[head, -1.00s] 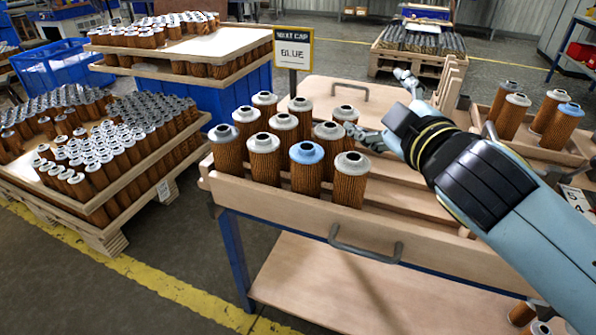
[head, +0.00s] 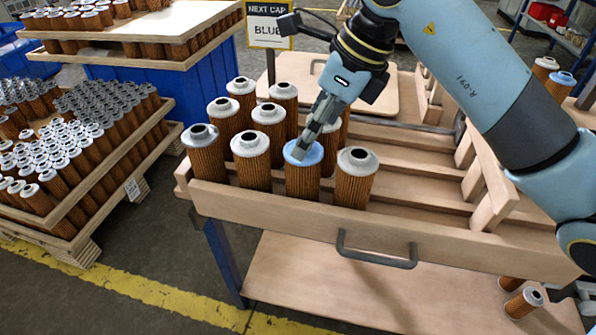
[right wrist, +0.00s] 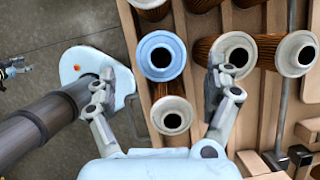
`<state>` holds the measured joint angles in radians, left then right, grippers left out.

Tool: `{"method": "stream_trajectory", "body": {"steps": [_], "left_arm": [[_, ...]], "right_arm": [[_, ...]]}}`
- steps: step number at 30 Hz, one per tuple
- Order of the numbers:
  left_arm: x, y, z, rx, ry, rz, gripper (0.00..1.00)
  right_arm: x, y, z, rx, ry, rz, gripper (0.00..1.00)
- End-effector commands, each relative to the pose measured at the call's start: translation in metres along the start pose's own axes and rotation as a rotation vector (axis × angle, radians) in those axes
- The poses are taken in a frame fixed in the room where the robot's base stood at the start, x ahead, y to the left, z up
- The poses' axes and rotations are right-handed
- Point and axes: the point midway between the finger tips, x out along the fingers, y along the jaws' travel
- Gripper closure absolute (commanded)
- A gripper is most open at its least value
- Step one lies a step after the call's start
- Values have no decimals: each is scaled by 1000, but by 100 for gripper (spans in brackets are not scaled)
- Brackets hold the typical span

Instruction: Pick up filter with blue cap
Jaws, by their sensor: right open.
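The filter with the blue cap (head: 303,180) stands upright in the front row of the wooden tray, between two white-capped filters. It has a brown pleated body and a light blue ring cap. My right gripper (head: 312,143) comes down over it from above, its fingers overlapping the cap in the head view. In the right wrist view the right gripper (right wrist: 163,88) is open and empty. The blue cap (right wrist: 162,57) lies between the finger lines, with a white cap (right wrist: 172,115) also between them. The fingers hide part of the cap in the head view.
White-capped filters (head: 356,178) stand close around the blue one. The wooden tray (head: 300,215) has empty slots on the right. A sign (head: 269,25) reads "NEXT CAP BLUE". Another blue-capped filter (head: 561,85) stands at the far right. Pallets of filters are at left.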

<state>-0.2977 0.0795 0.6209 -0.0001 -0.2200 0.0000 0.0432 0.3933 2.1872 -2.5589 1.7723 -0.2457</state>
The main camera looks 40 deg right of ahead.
Motion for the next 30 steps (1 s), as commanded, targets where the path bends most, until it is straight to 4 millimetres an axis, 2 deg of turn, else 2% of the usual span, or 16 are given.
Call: {"method": "stream_trajectory", "body": {"steps": [3,6,13,21,29,30], "left_arm": [[4,0,4,0,-5,0,60],[5,0,6,1,-8,0,60],[6,0,7,1,-10,0,60],[9,0,7,1,-9,-1,60],[9,0,4,1,-6,-1,60],[9,0,4,1,-5,-1,60]], "right_arm": [[23,2,-1,4,2,6,14],[38,1,-1,3,1,5,14],[58,0,-2,2,1,5,14],[97,-2,-4,2,0,5,14],[100,-2,-4,0,-1,3,14],[100,-2,-4,0,-1,3,17]]}}
